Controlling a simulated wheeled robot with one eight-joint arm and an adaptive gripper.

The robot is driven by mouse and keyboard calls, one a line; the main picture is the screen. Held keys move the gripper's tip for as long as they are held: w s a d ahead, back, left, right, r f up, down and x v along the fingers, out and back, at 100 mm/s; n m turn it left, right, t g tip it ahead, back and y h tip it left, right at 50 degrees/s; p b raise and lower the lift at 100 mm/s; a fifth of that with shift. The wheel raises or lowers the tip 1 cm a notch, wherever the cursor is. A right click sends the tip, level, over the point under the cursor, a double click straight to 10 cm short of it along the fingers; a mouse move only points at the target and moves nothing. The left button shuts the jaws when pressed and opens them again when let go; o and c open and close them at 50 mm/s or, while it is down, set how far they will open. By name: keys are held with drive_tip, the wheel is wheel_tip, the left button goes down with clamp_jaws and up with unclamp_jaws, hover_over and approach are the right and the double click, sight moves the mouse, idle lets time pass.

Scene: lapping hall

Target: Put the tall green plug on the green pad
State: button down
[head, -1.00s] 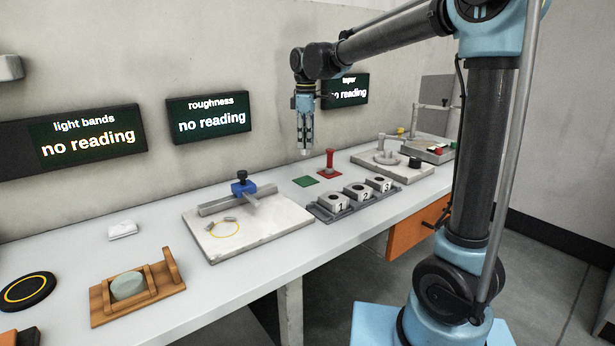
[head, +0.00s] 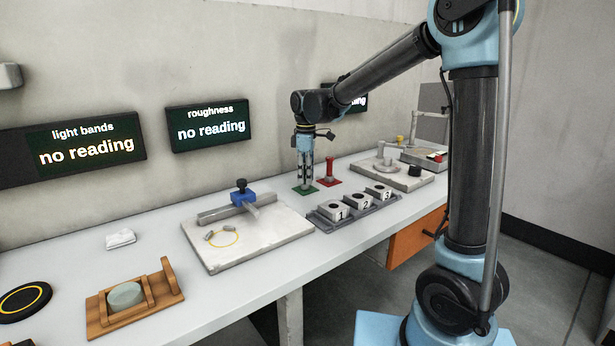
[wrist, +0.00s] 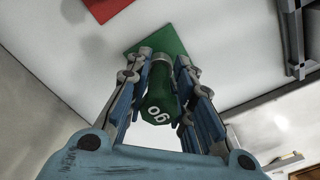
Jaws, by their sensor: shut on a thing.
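My gripper (head: 304,181) points straight down over the green pad (head: 297,190), which lies flat on the bench left of the red pad. In the head view the fingers mostly hide the plug.
A red plug (head: 329,167) stands on the red pad (head: 333,183), close right of my gripper. A grey rack with numbered blocks (head: 340,211) is in front. A stone plate with a blue clamp (head: 243,194) lies to the left. The wall is behind.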

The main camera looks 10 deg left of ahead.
drive_tip(key=c, duration=1.4)
unclamp_jaws()
drive_tip(key=shift+o, duration=0.2)
wheel_tip(320, 180, up, 12)
drive_tip(key=shift+d+r, duration=0.1)
drive_tip(key=s+d+f+m, duration=0.2)
drive_tip(key=d+m, duration=0.1)
drive_tip(key=d, duration=0.5)
drive_tip(key=s+d+f+m, duration=0.1)
drive_tip(key=s+d+m, duration=0.1)
drive_tip(key=d, duration=0.6)
drive_tip(key=s+d+f+m, duration=0.2)
drive_tip(key=s+d+m, duration=0.1)
drive_tip(key=d, duration=0.5)
drive_tip(key=s+d+f+m+t, duration=0.2)
drive_tip(key=s+d+f+m, duration=0.8)
drive_tip(key=s+d+f, duration=0.6)
drive_tip(key=shift+s+d+f+m, duration=0.15)
drive_tip(key=shift+d+f+m, duration=0.2)
drive_tip(key=shift+f+m, duration=0.1)
